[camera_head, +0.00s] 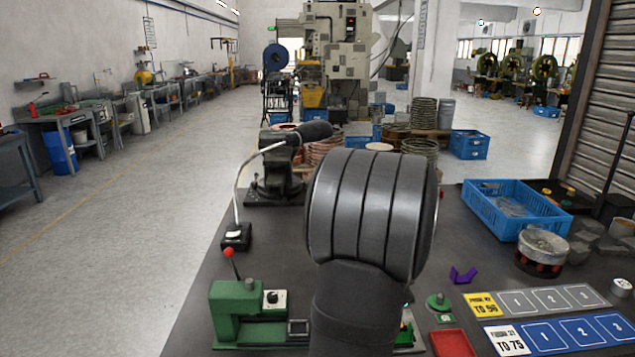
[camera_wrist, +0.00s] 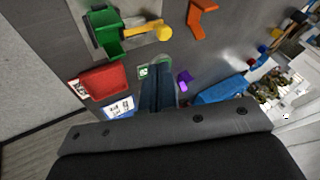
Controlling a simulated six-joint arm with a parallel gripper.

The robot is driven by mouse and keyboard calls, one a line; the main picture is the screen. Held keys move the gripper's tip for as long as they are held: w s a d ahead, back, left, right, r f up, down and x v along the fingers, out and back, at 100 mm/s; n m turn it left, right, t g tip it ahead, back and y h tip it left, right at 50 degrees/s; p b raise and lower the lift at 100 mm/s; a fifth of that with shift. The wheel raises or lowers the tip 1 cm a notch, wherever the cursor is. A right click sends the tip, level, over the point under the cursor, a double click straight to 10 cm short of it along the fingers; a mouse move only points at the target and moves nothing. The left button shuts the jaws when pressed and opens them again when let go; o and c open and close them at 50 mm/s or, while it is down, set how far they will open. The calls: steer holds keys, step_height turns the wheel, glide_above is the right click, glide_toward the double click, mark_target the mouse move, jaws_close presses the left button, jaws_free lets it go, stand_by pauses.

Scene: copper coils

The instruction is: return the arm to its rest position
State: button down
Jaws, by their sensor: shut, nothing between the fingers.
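My gripper (camera_wrist: 157,70) shows in the wrist view as two dark fingers pressed together, shut and empty. It points over the grey workbench top, with a small green-based part (camera_wrist: 145,71) close beside its tips. In the head view my own grey arm links stand upright in the middle of the picture, over the bench (camera_head: 215,262). They hide part of the bench, and the gripper cannot be seen there.
A green press with a red-knobbed lever (camera_head: 238,308) stands left of my arm. On the right are a red tray (camera_head: 452,343), a purple V-shaped block (camera_head: 463,275), labelled slot boards (camera_head: 540,300), a round tin (camera_head: 542,250) and a blue crate (camera_head: 488,211). Copper coils (camera_head: 325,152) stand behind.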

steer(key=shift+x, duration=4.55)
